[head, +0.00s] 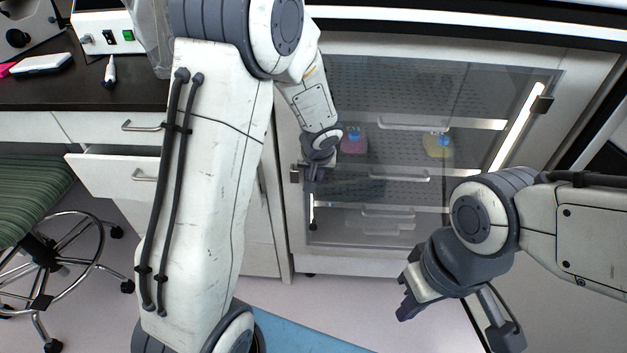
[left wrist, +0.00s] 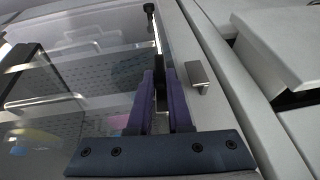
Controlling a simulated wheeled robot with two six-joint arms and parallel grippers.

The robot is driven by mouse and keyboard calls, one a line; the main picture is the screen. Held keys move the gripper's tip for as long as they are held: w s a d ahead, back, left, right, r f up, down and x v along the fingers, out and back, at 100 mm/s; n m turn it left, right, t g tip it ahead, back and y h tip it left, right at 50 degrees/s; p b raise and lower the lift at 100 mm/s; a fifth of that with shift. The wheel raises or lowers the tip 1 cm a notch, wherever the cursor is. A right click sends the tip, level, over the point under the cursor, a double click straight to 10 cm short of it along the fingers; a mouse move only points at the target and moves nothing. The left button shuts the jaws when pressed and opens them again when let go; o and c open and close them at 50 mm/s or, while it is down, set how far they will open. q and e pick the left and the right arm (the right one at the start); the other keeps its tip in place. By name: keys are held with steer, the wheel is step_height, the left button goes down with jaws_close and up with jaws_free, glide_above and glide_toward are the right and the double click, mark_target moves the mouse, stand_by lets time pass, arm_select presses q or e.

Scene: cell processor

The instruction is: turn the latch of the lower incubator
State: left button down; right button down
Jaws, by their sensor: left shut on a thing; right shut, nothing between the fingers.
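The lower incubator has a clear glass door (head: 390,95) in a pale frame, and it looks closed. Part of the latch is hidden by the fingers. My right gripper (head: 406,300) is shut and empty, low in front of the incubator's right side, apart from it.
A small metal block (left wrist: 200,76) sits on the frame beside the latch. Behind the glass are shelves, a pink flask (head: 353,144) and a yellow flask (head: 438,150). A drawer (head: 115,175) stands out at left, near a green striped stool (head: 30,180).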

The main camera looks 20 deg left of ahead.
arm_select(q)
steer(key=y+b, duration=0.3)
steer(key=d+f+m+g+y+b, duration=0.1)
steer(key=y+b, duration=0.2)
steer(key=d+m+y+b, duration=0.1)
steer(key=y+b, duration=0.2)
steer(key=shift+w+d+f+g+y, duration=0.15)
steer(key=shift+w+f+g+y, duration=0.15)
steer(key=shift+w+g+y, duration=0.1)
steer(key=y, duration=0.1)
steer(key=m+y, duration=0.1)
steer(key=y, duration=0.1)
steer(key=shift+d+f, duration=0.1)
steer(key=shift+f, duration=0.25)
steer(key=shift+f+m+y+b, duration=0.2)
steer(key=shift+m+y, duration=0.1)
steer(key=shift+y, duration=0.35)
steer(key=shift+f+m+y+b, duration=0.15)
steer(key=shift+m+y, duration=0.15)
steer(key=shift+y, duration=0.35)
steer(key=c, duration=0.8)
jaws_free()
steer(key=shift+y, duration=0.3)
steer(key=shift+c, duration=0.2)
steer(key=shift+d, duration=0.1)
